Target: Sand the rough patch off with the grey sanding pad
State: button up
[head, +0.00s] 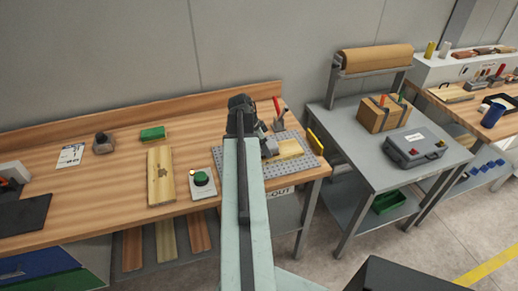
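A pale wooden board (160,190) lies on the left workbench, left of my arm. A dark mark on its upper face, the likely rough patch (163,174), shows near its middle. A small grey block with a darker top (104,143), which may be the sanding pad, sits further back left on the bench, apart from the board. My gripper (268,146) is over the grey perforated plate at the bench's right end, well right of the board. My arm hides part of it, and its fingers are too small to read.
A green block (152,134) lies behind the board. A green push button on a pale box (201,182) stands right of the board. A yellowish wooden piece (290,149) lies on the perforated plate (281,160). A grey cart (365,149) stands to the right.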

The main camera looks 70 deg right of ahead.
aim_at(274, 143)
jog(key=shift+s+d, duration=1.65)
notch_tip(274, 143, up, 6)
jog(key=p, duration=0.6)
jog(key=shift+r, duration=0.1)
notch_tip(274, 143, up, 3)
jog(key=p, duration=0.3)
jog(key=shift+p, duration=0.3)
